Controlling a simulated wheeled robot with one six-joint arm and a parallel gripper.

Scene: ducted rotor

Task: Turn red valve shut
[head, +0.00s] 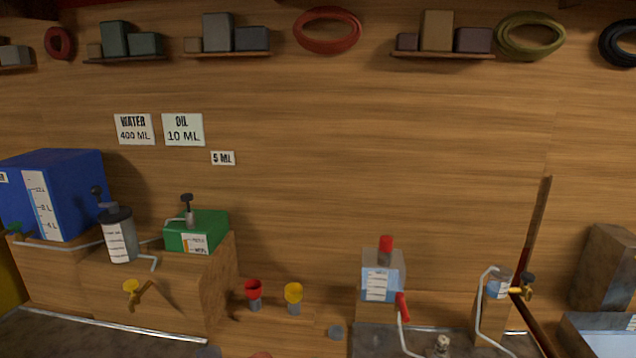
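A red lever-like handle (402,307) is on the front right of a clear container (382,272) with pale blue liquid and a red cap (386,244). It tilts down to the right, and a thin grey tube runs down below it. It looks like the red valve, but I cannot tell whether it is open or shut. A red cup-shaped piece (253,289) on a grey stem stands further left, beside a similar yellow one (293,293). My gripper is not in view.
A blue tank (65,185), a grey pump bottle (119,235) and a green box (198,230) stand on wooden blocks at left. A small jar with a yellow tap (518,291) stands at right. Shelves line the wall above.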

